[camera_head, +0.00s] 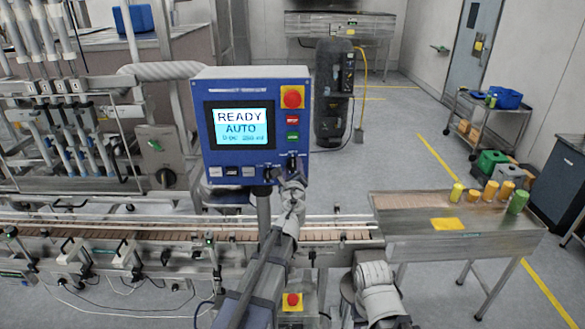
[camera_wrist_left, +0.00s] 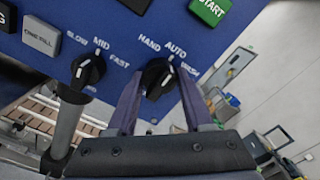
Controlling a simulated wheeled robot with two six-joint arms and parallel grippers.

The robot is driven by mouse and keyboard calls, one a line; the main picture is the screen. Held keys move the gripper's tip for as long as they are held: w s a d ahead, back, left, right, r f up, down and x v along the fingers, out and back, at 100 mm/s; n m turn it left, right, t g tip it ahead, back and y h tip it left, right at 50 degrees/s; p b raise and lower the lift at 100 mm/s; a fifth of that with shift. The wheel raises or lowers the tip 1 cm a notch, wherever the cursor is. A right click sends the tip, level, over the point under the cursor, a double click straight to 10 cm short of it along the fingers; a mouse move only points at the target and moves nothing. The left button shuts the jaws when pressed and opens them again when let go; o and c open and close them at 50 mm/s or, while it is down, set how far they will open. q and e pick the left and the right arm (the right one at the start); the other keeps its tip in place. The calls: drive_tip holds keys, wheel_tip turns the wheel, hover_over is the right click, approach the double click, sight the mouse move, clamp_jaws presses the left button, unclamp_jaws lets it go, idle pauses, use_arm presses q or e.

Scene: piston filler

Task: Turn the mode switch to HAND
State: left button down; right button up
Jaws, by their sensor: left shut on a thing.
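The mode switch (camera_wrist_left: 158,77) is a black knob with a white mark, on the lower right of the blue control panel (camera_head: 203,120). In the left wrist view its labels read HAND, AUTO and WASH, and its mark points up toward AUTO. The panel's screen (camera_head: 240,125) reads READY AUTO. My left gripper (camera_wrist_left: 157,98) has a finger on each side of the knob and is shut on it. In the head view the left gripper (camera_head: 291,178) is at the panel's lower right corner and partly covers the switch. My right gripper does not show.
A speed knob (camera_wrist_left: 88,70) marked SLOW, MID and FAST sits just left of the mode switch. A green START button (camera_wrist_left: 210,10) is above. A conveyor (camera_head: 340,235) runs below the panel. A table (camera_head: 400,215) with several bottles stands at right.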

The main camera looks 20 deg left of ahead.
use_arm(q)
drive_tip(key=n, duration=0.4)
drive_tip(key=shift+n, duration=2.4)
drive_tip(key=shift+c, duration=1.5)
unclamp_jaws()
drive_tip(key=shift+s, duration=0.15)
drive_tip(key=v, duration=0.7)
drive_tip(key=shift+s, duration=0.3)
drive_tip(key=shift+d, duration=0.1)
